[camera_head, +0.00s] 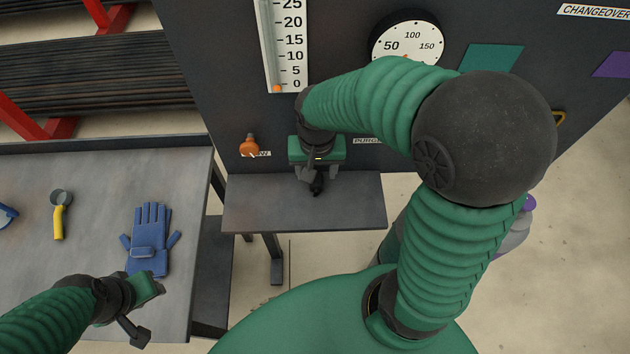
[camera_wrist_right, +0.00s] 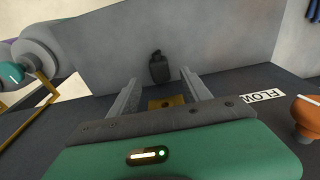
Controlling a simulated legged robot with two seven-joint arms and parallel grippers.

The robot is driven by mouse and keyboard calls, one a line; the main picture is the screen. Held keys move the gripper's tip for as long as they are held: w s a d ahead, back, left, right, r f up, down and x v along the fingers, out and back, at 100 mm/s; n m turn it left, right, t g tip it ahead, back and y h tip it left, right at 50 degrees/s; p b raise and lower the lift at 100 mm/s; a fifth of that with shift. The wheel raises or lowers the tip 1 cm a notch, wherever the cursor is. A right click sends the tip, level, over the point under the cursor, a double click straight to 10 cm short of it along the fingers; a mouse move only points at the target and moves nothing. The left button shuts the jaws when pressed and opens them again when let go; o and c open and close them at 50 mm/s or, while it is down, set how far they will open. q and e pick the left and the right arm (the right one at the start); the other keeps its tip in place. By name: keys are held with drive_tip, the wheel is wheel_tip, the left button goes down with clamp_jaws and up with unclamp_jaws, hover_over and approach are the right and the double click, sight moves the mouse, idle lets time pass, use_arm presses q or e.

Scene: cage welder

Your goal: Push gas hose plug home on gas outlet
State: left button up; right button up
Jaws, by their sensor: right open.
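My right gripper (camera_head: 312,180) hangs over the small grey shelf in front of the dark panel. In the right wrist view its two grey fingers (camera_wrist_right: 160,92) are apart with nothing held between them. A dark plug-like piece (camera_wrist_right: 158,68), probably the gas hose plug, shows beyond the fingers against the grey shelf; it also shows as a black shape in the head view (camera_head: 318,186). A brass fitting (camera_wrist_right: 167,102), perhaps the gas outlet, shows between the finger bases, partly hidden by the gripper body. My left gripper (camera_head: 138,330) is over the left bench; its jaw opening is unclear.
The shelf (camera_head: 250,212) is otherwise bare. An orange knob (camera_head: 249,146) sits left of the right gripper, below a flow scale (camera_head: 284,50). Blue gloves (camera_head: 150,240) and a yellow-handled tool (camera_head: 59,215) lie on the left bench (camera_head: 95,190).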

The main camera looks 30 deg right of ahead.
sight(316, 181)
drive_tip(key=f, duration=0.5)
drive_tip(key=shift+w+d+f, duration=0.2)
drive_tip(key=shift+s+a+r, duration=0.1)
drive_tip(key=shift+c, duration=0.7)
clamp_jaws()
